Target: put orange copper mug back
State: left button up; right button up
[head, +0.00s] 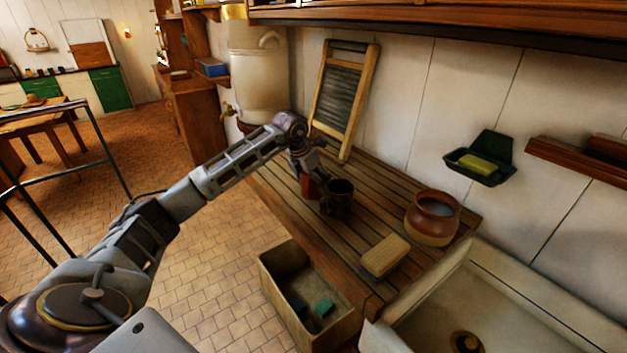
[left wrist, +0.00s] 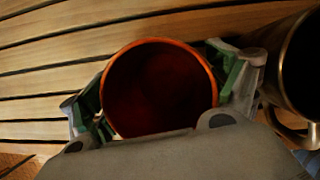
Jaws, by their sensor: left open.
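The orange copper mug (left wrist: 160,88) stands on the slatted wooden counter, seen from above in the left wrist view with its round orange rim and dark inside. In the head view only a small red-orange part of the mug (head: 309,187) shows below my left gripper (head: 307,166). In the left wrist view my left gripper (left wrist: 163,98) is open, with one green-padded finger on each side of the mug. I cannot tell whether the fingers touch it. The gripper's body hides the mug's near side. My right gripper is not in view.
A dark metal mug (head: 337,198) stands close on the right; its handle shows in the left wrist view (left wrist: 291,127). A brown pot (head: 432,218) and a brush-like block (head: 386,256) are farther right. A washboard (head: 343,97) leans behind. A box (head: 273,272) sits below the counter's front.

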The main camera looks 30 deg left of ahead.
pick_arm(q)
jog(key=shift+r, duration=0.15)
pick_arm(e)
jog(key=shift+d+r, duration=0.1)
pick_arm(q)
jog(key=b+v, duration=0.1)
jog(key=v, duration=1)
jog(key=shift+s+a+r, duration=0.1)
jog(key=shift+s+r, duration=0.1)
jog(key=shift+r, duration=0.1)
jog(key=shift+s+r, duration=0.1)
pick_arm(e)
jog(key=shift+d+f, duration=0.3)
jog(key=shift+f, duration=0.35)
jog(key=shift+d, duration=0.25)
